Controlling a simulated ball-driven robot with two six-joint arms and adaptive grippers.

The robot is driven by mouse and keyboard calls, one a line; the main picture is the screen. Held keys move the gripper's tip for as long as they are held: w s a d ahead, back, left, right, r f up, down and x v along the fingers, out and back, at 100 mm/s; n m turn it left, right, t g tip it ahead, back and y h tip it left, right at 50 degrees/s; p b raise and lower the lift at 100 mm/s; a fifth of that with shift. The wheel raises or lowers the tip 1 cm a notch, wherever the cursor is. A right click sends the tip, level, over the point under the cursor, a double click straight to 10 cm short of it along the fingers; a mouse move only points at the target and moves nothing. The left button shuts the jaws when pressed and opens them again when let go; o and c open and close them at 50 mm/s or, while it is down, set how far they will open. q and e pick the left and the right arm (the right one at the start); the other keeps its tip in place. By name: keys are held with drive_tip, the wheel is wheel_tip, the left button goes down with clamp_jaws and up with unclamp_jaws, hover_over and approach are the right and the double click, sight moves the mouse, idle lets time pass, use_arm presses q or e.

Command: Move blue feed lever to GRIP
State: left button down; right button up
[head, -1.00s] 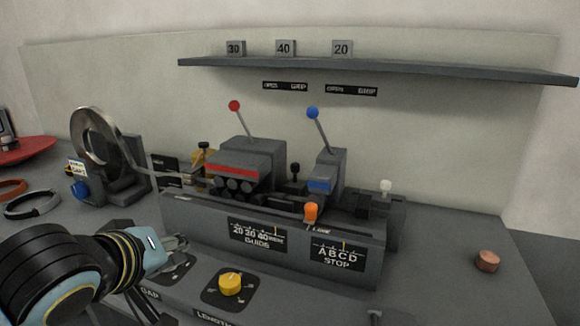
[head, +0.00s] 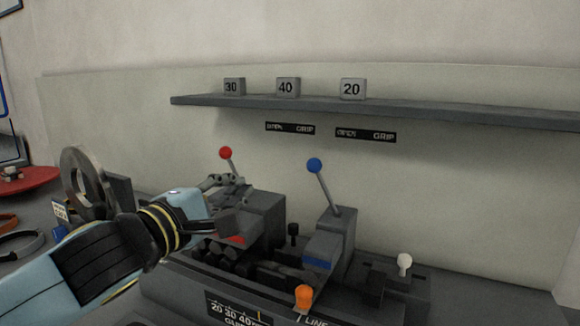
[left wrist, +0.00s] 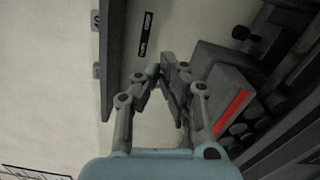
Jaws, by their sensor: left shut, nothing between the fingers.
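The blue feed lever has a blue ball (head: 315,165) on a thin grey rod that leans left from its grey housing (head: 336,232). The OPEN/GRIP label (head: 365,135) is on the wall above it, with OPEN at left and GRIP at right; the ball is left of the label. My left gripper (head: 226,182) is shut and empty, left of the blue lever, and overlaps the red lever's rod in the head view. In the left wrist view its fingers (left wrist: 172,72) are together beside the red-striped housing. The blue lever cannot be made out there. My right gripper is not in view.
The red-ball lever (head: 226,153) stands close to my left gripper. A shelf (head: 430,112) with number blocks runs above the levers. An orange knob (head: 304,296) and a white knob (head: 404,261) stand in front and right. A metal coil (head: 75,180) is at left.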

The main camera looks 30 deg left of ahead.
sight(324, 189)
use_arm(q)
drive_tip(key=w, duration=0.1)
drive_tip(key=w+p, duration=0.1)
drive_tip(key=w, duration=0.1)
drive_tip(key=w+p, duration=0.1)
drive_tip(key=w, duration=0.1)
drive_tip(key=shift+r, duration=0.3)
drive_tip(key=w+p, duration=0.2)
drive_tip(key=w, duration=0.3)
drive_tip(key=shift+w+f, duration=0.1)
drive_tip(key=shift+w, duration=0.1)
drive_tip(key=d+p, duration=0.1)
drive_tip(key=d, duration=0.2)
drive_tip(key=shift+w+d+r+p, duration=0.2)
drive_tip(key=shift+w+d+p, duration=0.2)
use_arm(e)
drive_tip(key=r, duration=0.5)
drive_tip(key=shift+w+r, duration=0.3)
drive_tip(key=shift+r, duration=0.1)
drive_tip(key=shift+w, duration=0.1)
use_arm(q)
drive_tip(key=shift+w, duration=0.1)
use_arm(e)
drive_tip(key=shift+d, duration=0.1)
